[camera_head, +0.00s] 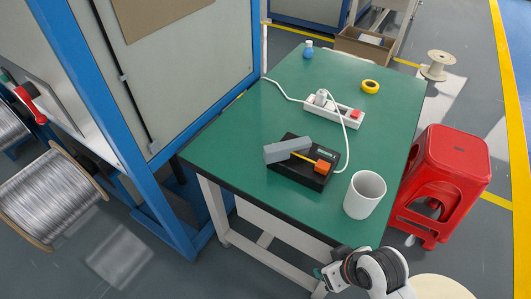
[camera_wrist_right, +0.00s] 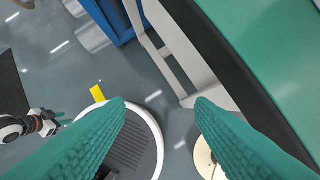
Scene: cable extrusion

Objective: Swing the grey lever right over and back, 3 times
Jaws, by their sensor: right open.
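The grey lever (camera_head: 287,149) is a grey bar lying at a slant across a black base (camera_head: 290,172) on the green table. A thin yellow strip (camera_head: 304,158) and an orange-red block (camera_head: 322,168) are on the same base, to the right of the lever. My right gripper shows in the right wrist view (camera_wrist_right: 160,105) with its teal fingers wide apart and nothing between them. It is off the table's front edge, over the floor and apart from the lever. My left gripper does not show in the head view.
A red stool (camera_head: 445,175) stands right of the table. The table's left front is clear.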

